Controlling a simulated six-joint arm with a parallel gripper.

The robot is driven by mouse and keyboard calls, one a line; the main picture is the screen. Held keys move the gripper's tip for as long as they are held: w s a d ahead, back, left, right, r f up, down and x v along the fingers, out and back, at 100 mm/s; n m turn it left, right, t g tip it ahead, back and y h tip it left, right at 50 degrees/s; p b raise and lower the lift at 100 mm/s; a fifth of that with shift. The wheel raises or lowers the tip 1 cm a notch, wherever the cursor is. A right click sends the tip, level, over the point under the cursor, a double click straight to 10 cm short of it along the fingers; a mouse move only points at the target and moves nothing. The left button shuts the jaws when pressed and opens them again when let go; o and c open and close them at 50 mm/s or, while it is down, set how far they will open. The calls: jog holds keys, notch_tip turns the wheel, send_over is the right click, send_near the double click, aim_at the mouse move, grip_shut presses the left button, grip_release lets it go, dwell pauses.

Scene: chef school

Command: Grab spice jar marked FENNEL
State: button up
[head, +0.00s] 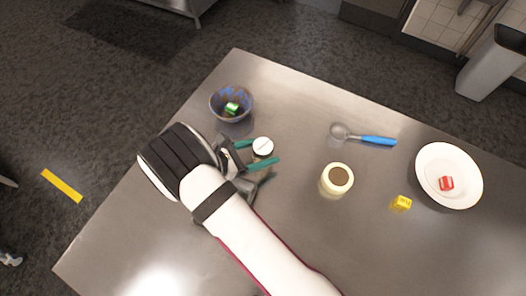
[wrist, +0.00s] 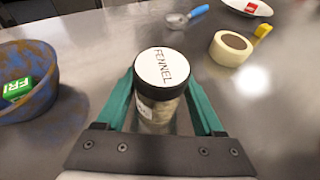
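My gripper (wrist: 161,85) is open, with one teal finger on each side of the jar. The fingers are close to the jar's sides, and I see no clear grip on it. In the head view my gripper (head: 263,152) reaches in from the left, low over the table. The lower part of the jar is partly hidden.
A blue bowl (head: 217,105) with a green packet (head: 232,108) stands left of the jar in the wrist view. To the right are a tape roll (head: 335,187), a yellow block (head: 401,203), a blue-handled scoop (head: 377,140) and a white plate (head: 432,162) with a red block (head: 446,183).

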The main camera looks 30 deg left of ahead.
jog(key=c, duration=0.9)
jog(key=shift+r, duration=0.1)
